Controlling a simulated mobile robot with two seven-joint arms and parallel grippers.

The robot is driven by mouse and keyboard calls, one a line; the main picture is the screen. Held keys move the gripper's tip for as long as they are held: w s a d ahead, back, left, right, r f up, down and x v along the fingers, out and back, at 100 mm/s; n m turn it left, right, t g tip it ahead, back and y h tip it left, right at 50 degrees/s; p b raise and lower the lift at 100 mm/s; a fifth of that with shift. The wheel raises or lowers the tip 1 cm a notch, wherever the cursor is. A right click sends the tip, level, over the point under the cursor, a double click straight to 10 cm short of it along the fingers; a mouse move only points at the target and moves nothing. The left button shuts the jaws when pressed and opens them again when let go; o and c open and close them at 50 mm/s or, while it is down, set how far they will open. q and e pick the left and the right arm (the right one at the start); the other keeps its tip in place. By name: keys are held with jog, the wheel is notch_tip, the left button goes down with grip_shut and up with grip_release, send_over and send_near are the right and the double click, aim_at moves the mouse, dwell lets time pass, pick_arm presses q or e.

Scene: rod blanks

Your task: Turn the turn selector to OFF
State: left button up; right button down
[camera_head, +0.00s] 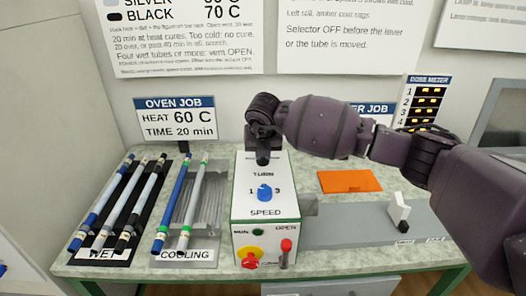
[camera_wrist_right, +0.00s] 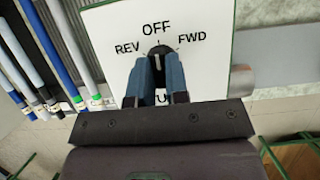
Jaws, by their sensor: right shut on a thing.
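The turn selector (camera_wrist_right: 158,50) is a dark round knob on a white panel marked REV, OFF and FWD in the right wrist view. OFF is at the top, REV at the left and FWD at the right. My right gripper (camera_wrist_right: 160,64) has its two blue fingers shut on the knob, one on each side. The fingers partly cover the knob, and I cannot tell clearly which mark it points to. In the head view my right gripper (camera_head: 263,158) reaches down onto the back of the white control box (camera_head: 263,188), hiding the selector. My left gripper is not in view.
A blue speed knob (camera_head: 265,193), a yellow-and-red knob (camera_head: 250,258) and a red lever (camera_head: 286,247) are on the box. Rods lie in the wet rack (camera_head: 103,256) and cooling rack (camera_head: 183,256) at the left. An orange plate (camera_head: 349,182) and a white switch (camera_head: 399,210) are at the right.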

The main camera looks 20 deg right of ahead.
jog(key=shift+s+f, duration=0.15)
jog(key=shift+f, duration=0.3)
jog(key=c, duration=1.1)
grip_release()
jog(key=shift+a, duration=0.1)
jog(key=shift+d+r, duration=0.15)
jog(key=shift+d, duration=0.05)
jog(key=shift+r, duration=0.2)
jog(key=v, duration=1)
jog(key=shift+a+r+p, duration=0.15)
jog(key=shift+r+p, duration=0.15)
